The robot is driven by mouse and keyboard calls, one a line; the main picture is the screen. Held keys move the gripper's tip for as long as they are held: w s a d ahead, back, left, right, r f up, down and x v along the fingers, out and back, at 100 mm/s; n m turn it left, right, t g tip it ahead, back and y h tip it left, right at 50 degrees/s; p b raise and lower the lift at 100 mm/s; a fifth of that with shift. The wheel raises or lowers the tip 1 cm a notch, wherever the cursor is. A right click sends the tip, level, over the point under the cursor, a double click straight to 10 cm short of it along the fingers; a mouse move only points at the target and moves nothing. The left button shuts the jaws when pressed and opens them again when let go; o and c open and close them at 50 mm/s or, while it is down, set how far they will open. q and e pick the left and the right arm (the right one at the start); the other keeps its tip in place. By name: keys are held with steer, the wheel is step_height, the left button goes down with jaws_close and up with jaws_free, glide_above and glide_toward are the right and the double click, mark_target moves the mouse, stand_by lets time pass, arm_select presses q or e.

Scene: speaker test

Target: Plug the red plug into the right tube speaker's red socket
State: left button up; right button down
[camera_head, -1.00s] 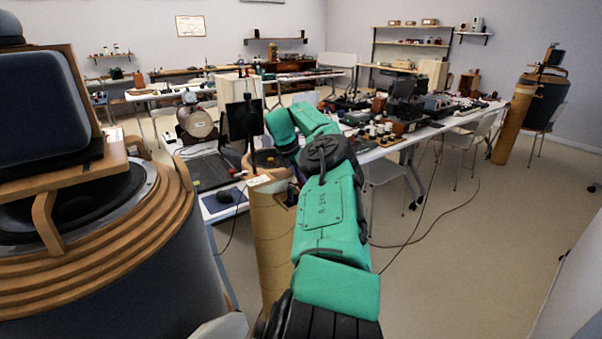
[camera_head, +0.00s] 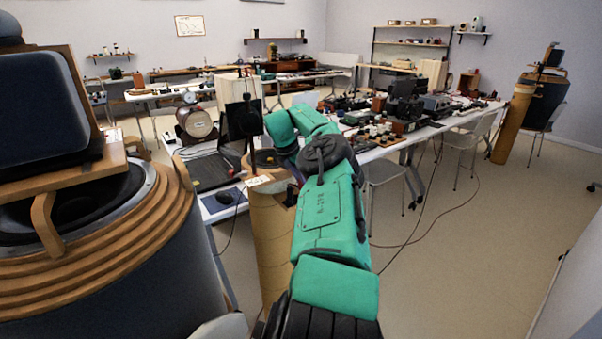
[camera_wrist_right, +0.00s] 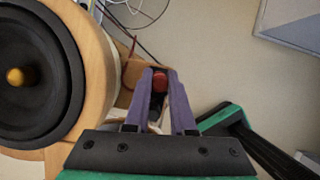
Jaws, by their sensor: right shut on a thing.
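A cardboard tube speaker (camera_head: 270,235) stands upright in the middle of the head view, left of my right arm. Its round driver (camera_wrist_right: 45,75) and wooden rim fill the left of the right wrist view. My right gripper (camera_wrist_right: 160,75) is shut on the red plug (camera_wrist_right: 160,82), which shows between its purple fingers. In the head view, the gripper (camera_head: 292,191) is small and close against the right side of the tube's top. A brown block (camera_wrist_right: 133,72) with a reddish wire above it sits just left of the fingertips. I cannot make out the red socket. My left gripper is not in view.
A large dark speaker (camera_head: 95,245) with stepped wooden rings stands close at the left. A cluttered table (camera_head: 395,140) is behind my arm, with chairs (camera_head: 465,150) beside it. Another cardboard tube (camera_head: 513,125) stands far right. The floor at right is mostly clear, with a cable on it.

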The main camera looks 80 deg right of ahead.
steer(key=shift+f+b, duration=0.6)
steer(key=shift+f, duration=0.3)
stand_by(0.4)
steer(key=c, duration=0.7)
jaws_free()
steer(key=shift+r+p, duration=3.35)
steer(key=shift+r, duration=0.5)
